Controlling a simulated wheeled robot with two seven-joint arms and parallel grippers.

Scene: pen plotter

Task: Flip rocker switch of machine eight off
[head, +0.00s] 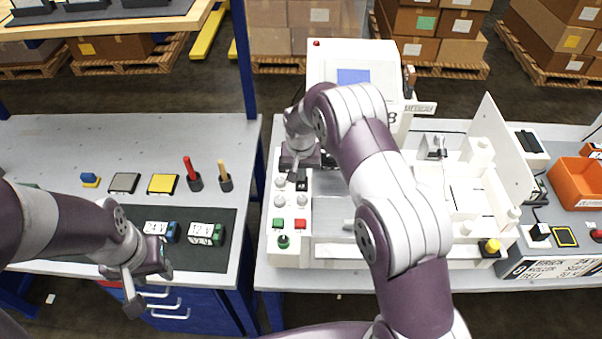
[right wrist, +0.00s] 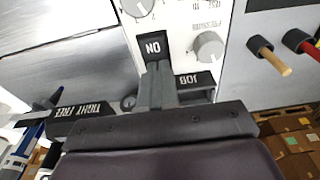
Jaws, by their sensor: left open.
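Machine eight (head: 353,62) is the white machine in the middle of the head view, with an 8 on its side. Its control panel (head: 291,236) runs down its left side with knobs and buttons. A black rocker switch (head: 301,184) sits among the knobs; in the right wrist view the rocker (right wrist: 153,47) shows white ON lettering, upside down. My right gripper (head: 295,172) is over the panel beside the rocker. In the right wrist view its fingers (right wrist: 158,72) look shut together, tips at the rocker's edge; contact is unclear. My left gripper (head: 146,290) is open and empty at the left bench's front edge.
Knobs (right wrist: 209,46) flank the rocker closely. The left bench (head: 110,140) holds pens and small blocks. An orange bin (head: 577,184) stands at right.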

